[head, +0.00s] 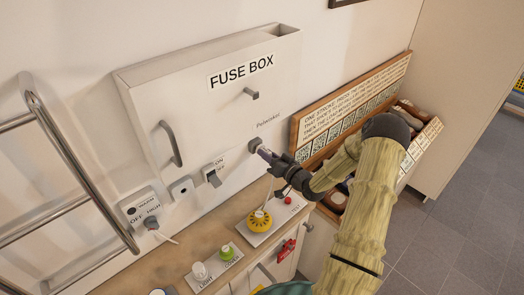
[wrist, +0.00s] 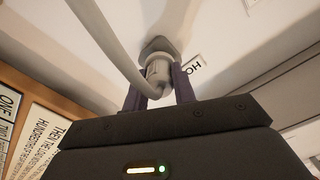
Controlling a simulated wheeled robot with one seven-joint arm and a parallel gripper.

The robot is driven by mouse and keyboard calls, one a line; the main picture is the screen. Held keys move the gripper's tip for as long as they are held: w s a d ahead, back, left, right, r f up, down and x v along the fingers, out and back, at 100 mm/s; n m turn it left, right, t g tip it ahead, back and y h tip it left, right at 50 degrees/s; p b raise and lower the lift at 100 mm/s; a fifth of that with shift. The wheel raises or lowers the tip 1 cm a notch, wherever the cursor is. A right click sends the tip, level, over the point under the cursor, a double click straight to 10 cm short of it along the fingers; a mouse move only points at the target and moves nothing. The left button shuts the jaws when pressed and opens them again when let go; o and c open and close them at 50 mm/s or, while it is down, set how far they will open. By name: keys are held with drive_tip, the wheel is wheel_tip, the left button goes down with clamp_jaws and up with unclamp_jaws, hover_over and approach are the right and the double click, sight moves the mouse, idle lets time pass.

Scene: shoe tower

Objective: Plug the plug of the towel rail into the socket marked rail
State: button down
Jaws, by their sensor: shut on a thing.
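My gripper (head: 266,155) is at the wall just below the fuse box, its purple fingers shut on a grey plug (wrist: 158,70). In the wrist view the plug sits between the two fingers, and a pale cable curves away from it. The plug's far end meets a grey socket-like piece (wrist: 156,45); how deep it sits I cannot tell. That piece also shows in the head view (head: 254,145), with a small unreadable label above it. The chrome towel rail (head: 75,150) is at the left. I cannot read a "rail" mark on any socket.
The fuse box (head: 190,105) covers the wall above. Left of my gripper are an on/off switch (head: 213,175), a small white outlet (head: 181,188) and an OFF/HIGH box (head: 140,206). Below is a wooden counter (head: 180,262) with a yellow knob (head: 260,221). A lettered board (head: 345,110) stands right.

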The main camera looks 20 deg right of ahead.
drive_tip(key=shift+s, duration=0.1)
drive_tip(key=shift+v, duration=1.2)
drive_tip(key=shift+f, duration=0.1)
